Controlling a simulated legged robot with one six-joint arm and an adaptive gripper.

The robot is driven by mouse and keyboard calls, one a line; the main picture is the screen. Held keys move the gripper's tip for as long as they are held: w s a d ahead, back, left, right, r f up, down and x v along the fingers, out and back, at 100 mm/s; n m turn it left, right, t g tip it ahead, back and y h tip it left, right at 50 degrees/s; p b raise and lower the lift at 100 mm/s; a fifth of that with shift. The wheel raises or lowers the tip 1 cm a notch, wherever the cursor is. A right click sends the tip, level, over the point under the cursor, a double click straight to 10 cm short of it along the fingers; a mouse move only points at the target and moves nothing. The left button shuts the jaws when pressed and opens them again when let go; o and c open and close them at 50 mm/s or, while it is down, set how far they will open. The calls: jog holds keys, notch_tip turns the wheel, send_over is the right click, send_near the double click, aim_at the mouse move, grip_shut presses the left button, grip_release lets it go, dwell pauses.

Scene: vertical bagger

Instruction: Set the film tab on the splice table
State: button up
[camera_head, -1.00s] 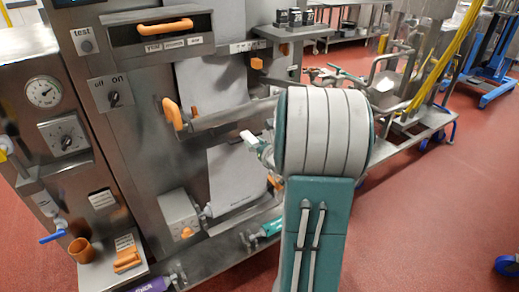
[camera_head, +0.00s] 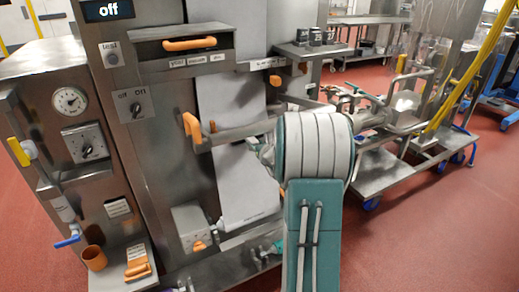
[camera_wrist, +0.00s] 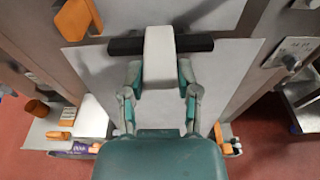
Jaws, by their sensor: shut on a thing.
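In the wrist view my gripper (camera_wrist: 160,72) is shut on a white block-like piece, which I take as the film tab (camera_wrist: 160,52). One teal finger is on each side of it. The tab's far end overlaps a dark bar (camera_wrist: 197,43); I cannot tell whether they touch. A pale grey sheet (camera_wrist: 240,75) spreads behind them. In the head view my gripper (camera_head: 262,152) is mostly hidden behind my arm, beside the machine front, and the tab is hidden. I cannot clearly tell which surface is the splice table.
An orange handle (camera_head: 192,128) sticks out from the machine left of my gripper and also shows in the wrist view (camera_wrist: 78,18). A lower ledge holds an orange cup (camera_head: 95,258). A shelf with black blocks (camera_head: 314,37) is above. Red floor is open at right.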

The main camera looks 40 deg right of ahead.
jog(key=r+x, duration=0.1)
jog(key=x, duration=0.6)
jog(key=shift+w+r, duration=0.15)
jog(key=shift+w, duration=0.05)
jog(key=shift+s, duration=0.2)
dwell(0.4)
jog(key=shift+f, duration=1.5)
dwell(1.7)
jog(key=o, duration=0.6)
jog(key=o, duration=0.3)
jog(key=o, duration=0.3)
jog(key=shift+o, duration=0.2)
